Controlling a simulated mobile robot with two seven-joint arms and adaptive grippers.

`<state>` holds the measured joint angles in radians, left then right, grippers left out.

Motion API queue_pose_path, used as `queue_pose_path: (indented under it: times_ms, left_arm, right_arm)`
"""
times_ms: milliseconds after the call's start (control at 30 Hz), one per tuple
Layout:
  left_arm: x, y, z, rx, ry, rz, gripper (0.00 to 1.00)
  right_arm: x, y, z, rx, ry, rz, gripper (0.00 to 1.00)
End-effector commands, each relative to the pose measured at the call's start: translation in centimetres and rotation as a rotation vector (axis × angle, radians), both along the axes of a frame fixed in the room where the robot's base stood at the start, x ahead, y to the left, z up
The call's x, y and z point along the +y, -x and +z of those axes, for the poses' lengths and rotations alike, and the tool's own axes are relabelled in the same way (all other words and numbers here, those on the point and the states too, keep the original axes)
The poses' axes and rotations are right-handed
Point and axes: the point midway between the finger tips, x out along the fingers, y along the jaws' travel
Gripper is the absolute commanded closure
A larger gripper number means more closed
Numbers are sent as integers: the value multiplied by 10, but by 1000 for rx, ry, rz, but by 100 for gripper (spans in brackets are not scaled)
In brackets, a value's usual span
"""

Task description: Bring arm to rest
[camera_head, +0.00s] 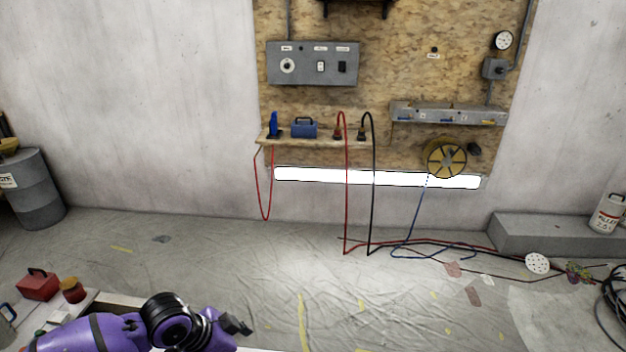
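My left arm, purple with a black joint, comes in from the lower left corner. Its dark gripper (236,325) is at the bottom edge, left of centre, low in front of the sheeted floor. The gripper is small and seen from behind the arm, so I cannot tell whether its fingers are open or shut. No object shows in it. My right arm and gripper are not in view.
A bench with a red box (38,284) and a red-brown jar (72,290) lies beside my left arm. A grey drum (32,188) stands at left. Cables (430,242) trail on the floor below the wall panel (400,75). The middle floor is mostly clear.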

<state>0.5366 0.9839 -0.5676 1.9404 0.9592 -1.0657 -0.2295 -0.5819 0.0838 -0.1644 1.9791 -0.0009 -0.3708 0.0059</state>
Motion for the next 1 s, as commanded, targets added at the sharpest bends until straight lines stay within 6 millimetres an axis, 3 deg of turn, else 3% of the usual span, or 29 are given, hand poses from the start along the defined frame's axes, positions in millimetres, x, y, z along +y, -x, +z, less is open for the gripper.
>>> queue_pose_path:
  times_ms: [100, 200, 367, 467, 667, 900, 1000]
  left_arm:
    - [-9, -32, 15, -138, 38, 40, 34]
    - [-25, -41, 15, -248, 111, 102, 34]
    - [-38, -29, 5, -356, 211, 215, 34]
    - [-39, -8, -8, -398, 264, 307, 34]
    - [-21, 67, -44, -440, 308, 551, 34]
    - [12, 194, -93, -350, 233, 827, 34]
    - [16, 233, -107, -292, 215, 899, 34]
  right_arm:
    - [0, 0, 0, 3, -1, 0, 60]
    - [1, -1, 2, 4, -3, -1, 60]
    - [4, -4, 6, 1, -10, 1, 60]
    - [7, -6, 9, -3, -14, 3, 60]
    - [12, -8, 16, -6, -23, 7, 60]
    - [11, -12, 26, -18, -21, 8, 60]
    - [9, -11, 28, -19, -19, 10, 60]
